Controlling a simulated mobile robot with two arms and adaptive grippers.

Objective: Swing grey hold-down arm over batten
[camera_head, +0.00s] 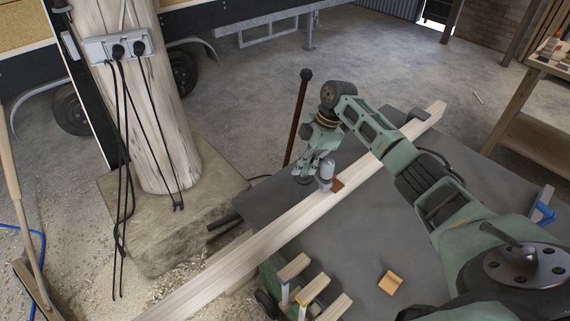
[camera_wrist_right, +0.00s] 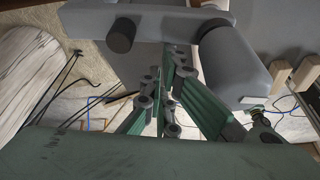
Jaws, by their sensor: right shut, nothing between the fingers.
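The long pale batten (camera_head: 262,242) lies diagonally across the grey bench top (camera_head: 375,245) and runs past its left edge. A grey upright piece, which looks like part of the hold-down arm (camera_head: 326,174), stands at the batten beside a small brown pad (camera_head: 339,185). In the wrist view the grey arm (camera_wrist_right: 160,14) fills the top, with a dark round peg and a rounded grey cylinder. My right gripper (camera_head: 308,169) is shut and empty, close to the grey piece; it also shows in the wrist view (camera_wrist_right: 170,85). I cannot tell whether they touch. My left gripper is out of view.
A dark rod with a ball knob (camera_head: 306,75) rises behind the bench, near my right wrist. A wooden post (camera_head: 140,100) with a socket box and hanging black cables stands left. Short wood offcuts (camera_head: 310,290) sit at the bench's front edge. A small wooden block (camera_head: 390,282) lies on the bench.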

